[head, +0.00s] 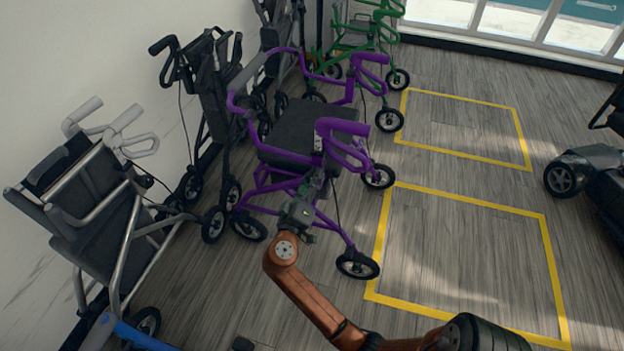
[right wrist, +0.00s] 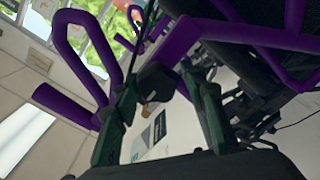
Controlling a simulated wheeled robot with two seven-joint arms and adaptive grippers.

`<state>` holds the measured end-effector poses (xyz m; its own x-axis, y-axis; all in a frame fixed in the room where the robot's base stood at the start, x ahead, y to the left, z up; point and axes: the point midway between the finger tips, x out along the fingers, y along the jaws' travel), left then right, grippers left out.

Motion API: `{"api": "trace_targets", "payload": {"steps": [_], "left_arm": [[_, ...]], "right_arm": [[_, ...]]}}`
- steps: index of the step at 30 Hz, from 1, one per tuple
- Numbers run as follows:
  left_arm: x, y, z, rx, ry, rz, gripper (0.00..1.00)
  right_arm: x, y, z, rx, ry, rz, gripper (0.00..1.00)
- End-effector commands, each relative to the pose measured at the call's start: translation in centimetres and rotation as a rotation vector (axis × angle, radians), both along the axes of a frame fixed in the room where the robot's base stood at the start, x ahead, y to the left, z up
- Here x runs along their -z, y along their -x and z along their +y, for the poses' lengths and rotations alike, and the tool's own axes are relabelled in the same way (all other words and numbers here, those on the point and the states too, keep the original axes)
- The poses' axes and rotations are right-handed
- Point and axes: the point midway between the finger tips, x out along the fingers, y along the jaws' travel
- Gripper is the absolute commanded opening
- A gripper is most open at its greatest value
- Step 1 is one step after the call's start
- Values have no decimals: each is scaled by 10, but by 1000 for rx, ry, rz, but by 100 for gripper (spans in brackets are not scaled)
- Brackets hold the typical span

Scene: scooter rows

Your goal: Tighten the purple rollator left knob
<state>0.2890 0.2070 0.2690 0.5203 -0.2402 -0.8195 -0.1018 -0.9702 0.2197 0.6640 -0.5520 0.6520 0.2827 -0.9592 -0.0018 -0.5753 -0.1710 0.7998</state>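The purple rollator (head: 296,128) stands in the middle of the head view, with a dark seat and purple looped handles. My right arm reaches up from the bottom to its near side, and the right gripper (head: 322,186) is beside the frame below the near handle. In the right wrist view a dark knob (right wrist: 156,82) with a tan spot under it shows between the two fingers of the right gripper (right wrist: 162,95). The fingers stand apart on either side of it; contact is unclear. In the head view the knob cannot be made out. My left gripper is out of view.
A grey rollator (head: 118,215) stands at the left, dark folded ones (head: 212,95) along the wall, and a green one (head: 362,38) behind. Part of a blue frame (head: 130,332) shows at bottom left. Yellow-outlined floor bays (head: 460,256) at right are empty; a dark scooter (head: 600,180) stands beyond.

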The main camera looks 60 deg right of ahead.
Motion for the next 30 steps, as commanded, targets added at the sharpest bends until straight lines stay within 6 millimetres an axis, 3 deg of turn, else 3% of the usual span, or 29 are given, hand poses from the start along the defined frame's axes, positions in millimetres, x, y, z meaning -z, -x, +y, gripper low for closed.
{"api": "trace_targets", "payload": {"steps": [3,14,30], "left_arm": [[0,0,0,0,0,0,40],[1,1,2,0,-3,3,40],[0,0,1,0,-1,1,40]], "right_arm": [[0,1,-1,3,1,1,49],[0,3,3,4,1,1,49],[1,29,96,3,-2,2,49]]}}
